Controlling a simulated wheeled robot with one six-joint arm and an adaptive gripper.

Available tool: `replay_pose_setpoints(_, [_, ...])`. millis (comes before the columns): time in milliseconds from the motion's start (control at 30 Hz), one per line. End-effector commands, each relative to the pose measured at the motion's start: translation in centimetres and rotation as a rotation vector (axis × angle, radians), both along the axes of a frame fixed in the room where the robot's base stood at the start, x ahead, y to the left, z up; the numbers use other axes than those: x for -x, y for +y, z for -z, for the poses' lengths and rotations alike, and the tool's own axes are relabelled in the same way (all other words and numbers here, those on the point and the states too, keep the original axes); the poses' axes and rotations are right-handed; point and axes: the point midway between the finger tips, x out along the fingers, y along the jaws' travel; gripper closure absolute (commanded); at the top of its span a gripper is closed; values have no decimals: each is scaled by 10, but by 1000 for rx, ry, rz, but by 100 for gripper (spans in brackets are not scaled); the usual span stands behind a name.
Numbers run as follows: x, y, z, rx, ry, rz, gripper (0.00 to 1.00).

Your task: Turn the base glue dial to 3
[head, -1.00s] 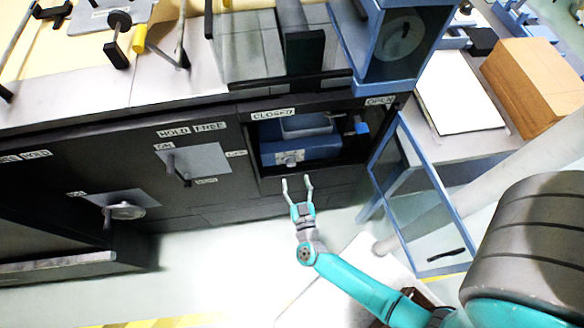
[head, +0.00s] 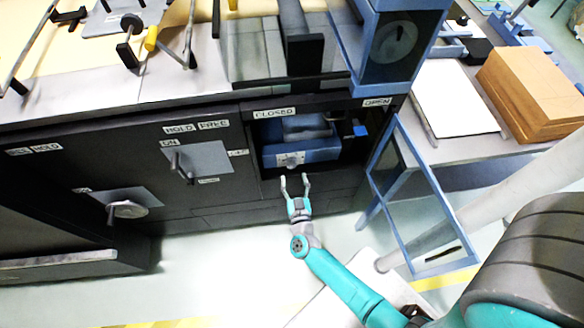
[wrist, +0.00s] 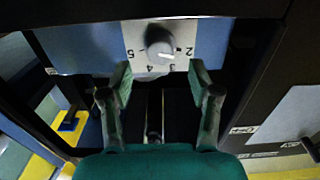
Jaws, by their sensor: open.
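The base glue dial (wrist: 159,50) is a round grey knob on a light scale plate (wrist: 184,34) with numbers; 2, 3, 4 and 5 can be read in the wrist view. Its white mark appears to point between 2 and 3. In the head view the dial (head: 290,160) is small, on the front of a blue unit (head: 312,152) inside an open dark compartment. My gripper (head: 295,178) is open and empty, just in front of and below the dial. In the wrist view its two fingertips (wrist: 160,74) stand apart near the plate's lower edge, not touching the knob.
A blue-framed door (head: 425,205) stands open right of the compartment. The dark compartment edge (wrist: 262,70) is close on the right in the wrist view. A lever plate (head: 205,158) is on the panel to the left.

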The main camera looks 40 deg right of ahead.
Motion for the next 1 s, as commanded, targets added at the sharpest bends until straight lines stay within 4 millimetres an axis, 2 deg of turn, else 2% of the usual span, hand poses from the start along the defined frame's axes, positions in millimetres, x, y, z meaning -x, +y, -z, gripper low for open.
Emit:
replay_pose_setpoints(100, [-18, -12, 0, 1, -1, 3, 38])
replay_pose_setpoints(300, [-37, -25, 0, 0, 0, 1, 38])
replay_pose_setpoints(733, [-43, -28, 0, 0, 0, -1, 38])
replay_pose_setpoints(967, [-43, -28, 0, 0, 0, -1, 96])
replay_pose_setpoints(1000, [-43, -28, 0, 0, 0, -1, 98])
